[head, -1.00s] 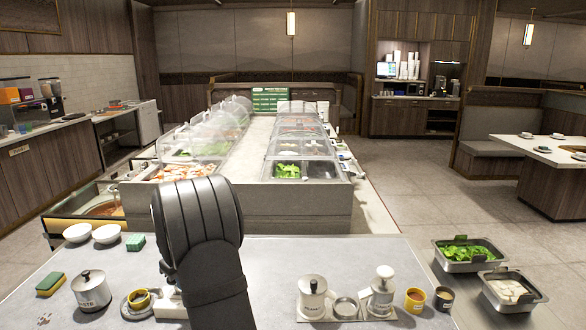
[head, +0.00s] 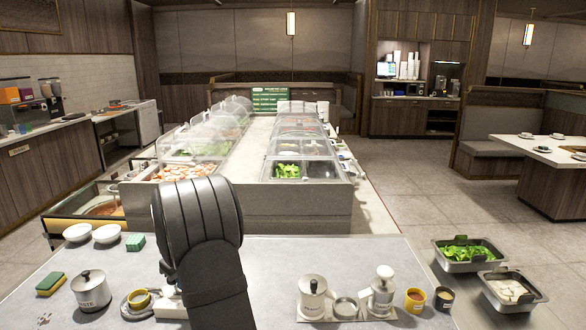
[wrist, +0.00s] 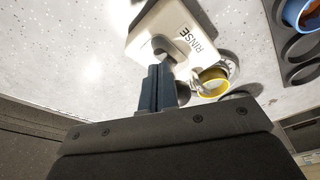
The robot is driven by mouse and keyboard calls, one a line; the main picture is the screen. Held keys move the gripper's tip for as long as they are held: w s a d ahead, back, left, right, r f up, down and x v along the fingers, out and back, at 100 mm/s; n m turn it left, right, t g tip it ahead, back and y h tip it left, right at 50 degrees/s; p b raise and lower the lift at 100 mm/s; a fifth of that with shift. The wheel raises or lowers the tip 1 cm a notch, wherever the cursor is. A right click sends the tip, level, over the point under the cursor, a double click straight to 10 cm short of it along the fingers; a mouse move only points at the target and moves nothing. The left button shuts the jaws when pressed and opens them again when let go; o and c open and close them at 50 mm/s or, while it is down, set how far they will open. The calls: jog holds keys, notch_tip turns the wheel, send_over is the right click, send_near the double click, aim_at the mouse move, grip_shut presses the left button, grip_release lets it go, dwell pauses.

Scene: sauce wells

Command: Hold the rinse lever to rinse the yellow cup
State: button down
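The yellow cup (head: 139,298) sits on the round rinser at the front left, its inside looking pale. In the wrist view the yellow cup (wrist: 213,82) is beside the white rinse box (wrist: 178,30) marked RINSE. My gripper (wrist: 158,72) has its two dark fingers together, with their tips at the grey rinse lever (wrist: 159,46) on the box face. They seem to touch it, but the contact is partly hidden. In the head view my arm hides the gripper and most of the rinse box (head: 169,303).
A lidded metal pot (head: 91,291) and a sponge (head: 50,284) are on the left. A lidded pot (head: 313,298), a pump jar (head: 382,291) and an orange cup (head: 415,300) stand on the right. White bowls (head: 78,232) are at the back left.

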jog(key=shift+d, duration=2.55)
jog(key=a+v, duration=0.1)
jog(key=v, duration=0.6)
jog(key=shift+w+a+r, duration=0.15)
jog(key=shift+w+r, duration=0.2)
jog(key=shift+r, duration=0.2)
jog(key=x, duration=0.2)
jog(key=d+x, duration=0.1)
jog(key=x, duration=0.5)
jog(key=shift+s+d+f, duration=0.2)
jog(key=shift+s, duration=0.2)
jog(key=shift+a+r, duration=0.1)
jog(key=shift+a, duration=0.85)
